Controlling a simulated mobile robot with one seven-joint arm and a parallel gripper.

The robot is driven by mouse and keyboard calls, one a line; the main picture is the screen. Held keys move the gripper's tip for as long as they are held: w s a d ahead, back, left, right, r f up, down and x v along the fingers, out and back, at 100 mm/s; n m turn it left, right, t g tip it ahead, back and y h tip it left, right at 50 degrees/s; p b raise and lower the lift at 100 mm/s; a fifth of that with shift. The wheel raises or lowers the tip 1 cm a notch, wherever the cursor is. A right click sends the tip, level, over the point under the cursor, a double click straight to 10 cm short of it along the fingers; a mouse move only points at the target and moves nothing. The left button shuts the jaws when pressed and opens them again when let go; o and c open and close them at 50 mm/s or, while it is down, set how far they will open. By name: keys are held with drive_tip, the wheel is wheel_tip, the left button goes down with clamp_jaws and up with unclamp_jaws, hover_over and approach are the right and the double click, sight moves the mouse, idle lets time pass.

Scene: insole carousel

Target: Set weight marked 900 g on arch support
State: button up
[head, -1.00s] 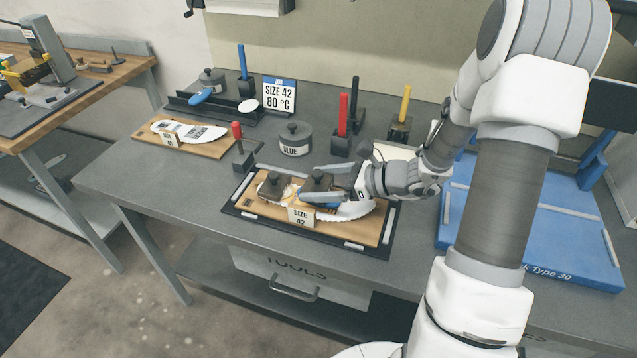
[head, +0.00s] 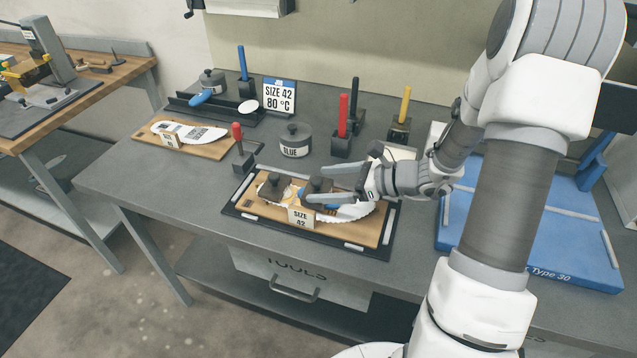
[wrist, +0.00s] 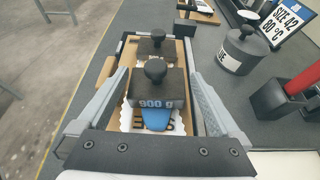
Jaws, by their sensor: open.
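The dark weight marked 900 g (wrist: 157,103) stands upright with its round knob. It also shows in the head view (head: 318,186) on the size 42 board (head: 262,212). The blue arch support (wrist: 155,120) sticks out from under the weight's near side, over the white insole (head: 356,211). Its far part is hidden by the weight. My gripper (wrist: 157,73) is open, with one finger on each side of the 900 g weight and a visible gap to it. A second dark weight (wrist: 155,48) stands just beyond it on the same board.
Red, black and yellow handles rise in holders further back. Another insole board (head: 190,146) lies at left. A blue panel (head: 541,238) lies at right.

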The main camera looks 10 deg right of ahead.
drive_tip(key=p+v, duration=0.1)
drive_tip(key=v, duration=0.9)
drive_tip(key=shift+f, duration=0.1)
